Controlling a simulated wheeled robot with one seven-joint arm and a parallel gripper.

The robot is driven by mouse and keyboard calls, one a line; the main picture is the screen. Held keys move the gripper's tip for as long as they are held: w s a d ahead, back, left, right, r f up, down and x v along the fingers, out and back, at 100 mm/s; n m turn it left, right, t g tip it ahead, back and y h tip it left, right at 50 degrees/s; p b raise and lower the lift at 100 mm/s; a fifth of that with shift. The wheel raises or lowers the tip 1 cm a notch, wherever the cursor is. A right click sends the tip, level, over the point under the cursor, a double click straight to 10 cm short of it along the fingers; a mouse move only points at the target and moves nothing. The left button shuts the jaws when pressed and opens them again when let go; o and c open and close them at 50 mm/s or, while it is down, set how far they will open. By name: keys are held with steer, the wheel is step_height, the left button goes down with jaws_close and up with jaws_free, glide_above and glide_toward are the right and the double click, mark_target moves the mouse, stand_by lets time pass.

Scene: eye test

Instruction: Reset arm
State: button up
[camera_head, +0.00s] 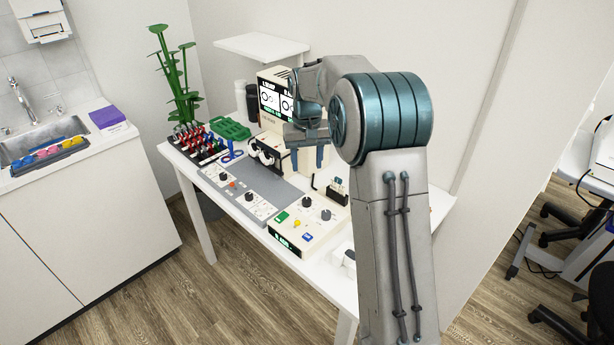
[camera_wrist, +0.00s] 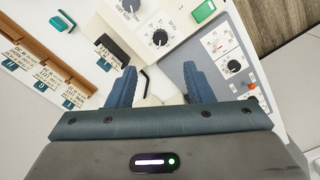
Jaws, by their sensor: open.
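My gripper (camera_head: 308,158) is over the right part of the white table (camera_head: 325,285), with its two blue fingers pointing down. In the wrist view the fingers (camera_wrist: 158,88) stand apart with nothing between them. Part of the white tabletop and a thin black bent rod show beyond the gap. My arm comes in from the right in the head view and hides the right part of the table.
Near the gripper are a cream control box with knobs (camera_head: 308,225), a grey panel with dials (camera_head: 238,192) and a display unit (camera_head: 275,97). A rack of red and black items (camera_head: 197,142) and a green case (camera_head: 230,128) stand further left. A sink counter (camera_head: 75,190) is far left.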

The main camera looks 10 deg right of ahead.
steer(key=shift+r, duration=0.6)
steer(key=shift+s, duration=0.1)
steer(key=s+r+t, duration=0.1)
steer(key=s+r, duration=0.2)
steer(key=s, duration=0.5)
steer(key=s+r, duration=0.3)
steer(key=s, duration=0.4)
steer(key=s+f+t, duration=0.2)
steer(key=s+f, duration=0.2)
steer(key=s, duration=1.3)
steer(key=shift+s+a+f, duration=0.2)
steer(key=shift+a, duration=0.05)
